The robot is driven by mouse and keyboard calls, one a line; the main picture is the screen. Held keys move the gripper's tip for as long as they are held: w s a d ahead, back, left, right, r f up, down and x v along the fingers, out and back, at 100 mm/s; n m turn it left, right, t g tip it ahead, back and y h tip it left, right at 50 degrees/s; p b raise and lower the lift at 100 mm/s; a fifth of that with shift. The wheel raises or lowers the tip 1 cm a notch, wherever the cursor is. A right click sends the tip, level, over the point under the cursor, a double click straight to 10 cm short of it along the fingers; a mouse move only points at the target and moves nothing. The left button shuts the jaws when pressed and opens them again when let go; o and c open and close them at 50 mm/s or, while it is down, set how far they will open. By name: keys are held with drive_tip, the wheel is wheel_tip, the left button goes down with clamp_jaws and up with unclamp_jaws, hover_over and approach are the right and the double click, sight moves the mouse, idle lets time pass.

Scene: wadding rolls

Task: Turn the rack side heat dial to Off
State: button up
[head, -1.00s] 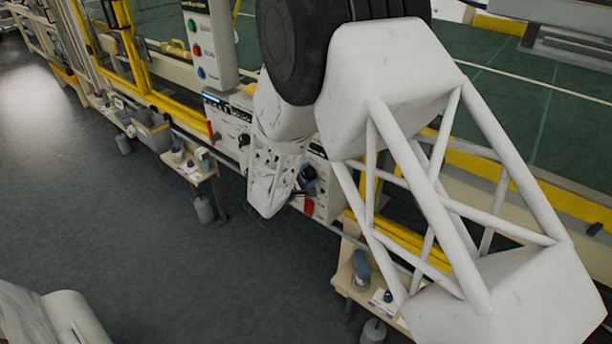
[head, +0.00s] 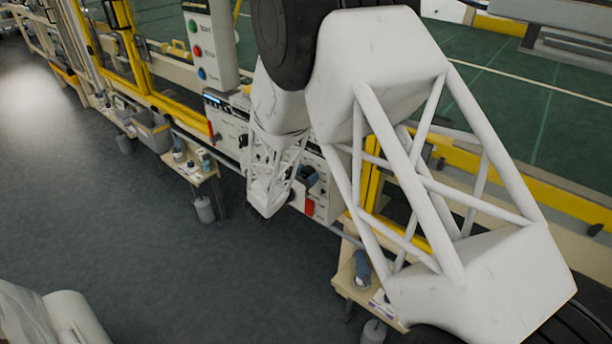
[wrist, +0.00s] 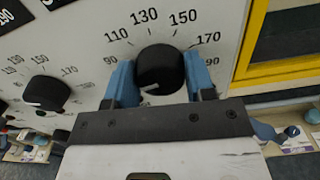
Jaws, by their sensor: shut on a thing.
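In the wrist view a black round heat dial (wrist: 158,65) stands on a pale panel, with a printed scale from 90 through 130 and 150 to 170 around it. A short white mark shows at its lower left edge. My gripper (wrist: 160,78) has its two blue fingers on the left and right of this dial and is shut on it. A second black dial (wrist: 46,92) with its own scale is to the left, with nothing on it. No label naming either dial's side is readable. In the head view my arm covers much of the panel (head: 226,118), and the grip itself is hidden.
A yellow frame (wrist: 262,45) stands right of the panel in the wrist view. In the head view a control box (head: 208,45) with green, red and blue buttons is above the panel. Small shelves (head: 192,172) stick out below. The grey floor (head: 110,220) in front is open.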

drive_tip(key=shift+n, duration=0.5)
drive_tip(key=o, duration=0.9)
drive_tip(key=shift+s+a, duration=0.1)
drive_tip(key=shift+a, duration=0.05)
drive_tip(key=shift+v, duration=3.75)
drive_tip(key=shift+r, duration=0.1)
